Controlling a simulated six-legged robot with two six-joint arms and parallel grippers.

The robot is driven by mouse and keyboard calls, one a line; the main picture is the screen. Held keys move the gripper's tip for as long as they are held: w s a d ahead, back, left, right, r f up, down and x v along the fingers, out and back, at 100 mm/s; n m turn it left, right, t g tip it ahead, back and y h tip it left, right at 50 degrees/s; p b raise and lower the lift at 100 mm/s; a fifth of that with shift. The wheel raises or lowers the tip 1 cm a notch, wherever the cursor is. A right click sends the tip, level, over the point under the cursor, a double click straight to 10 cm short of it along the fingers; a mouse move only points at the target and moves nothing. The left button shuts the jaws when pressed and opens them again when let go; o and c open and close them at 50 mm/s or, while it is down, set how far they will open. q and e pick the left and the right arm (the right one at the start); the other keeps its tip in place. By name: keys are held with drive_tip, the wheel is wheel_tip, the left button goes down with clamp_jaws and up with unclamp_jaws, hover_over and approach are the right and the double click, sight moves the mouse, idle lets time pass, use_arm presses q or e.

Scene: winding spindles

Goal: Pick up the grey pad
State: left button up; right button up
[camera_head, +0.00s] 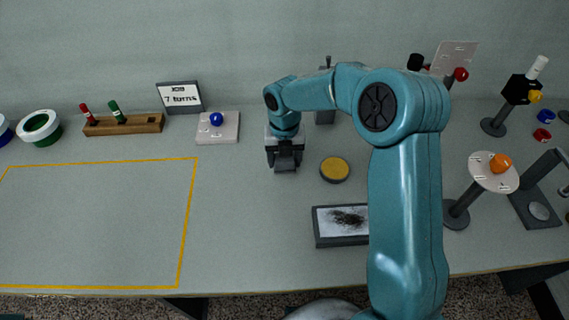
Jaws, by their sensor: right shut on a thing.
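My right gripper (284,157) points down over the table, left of the round yellow-topped disc. It is shut on a small dark grey thing, which looks like the grey pad (287,163). The fingers hide most of the pad, and I cannot tell whether it is clear of the table. My left gripper is not in view.
The yellow-topped disc (335,169) and a framed tray with a dark smudge (340,239) lie close by. A blue ball on a plate (217,127), a "7 turns" sign (180,97) and a wooden rack (124,124) stand left. The yellow-outlined area (188,222) is empty. Stands crowd the right.

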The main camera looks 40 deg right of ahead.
wheel_tip(320, 180, up, 17)
drive_tip(key=p, duration=0.1)
drive_tip(key=shift+f, duration=0.1)
drive_tip(key=o, duration=0.5)
drive_tip(key=c, duration=0.4)
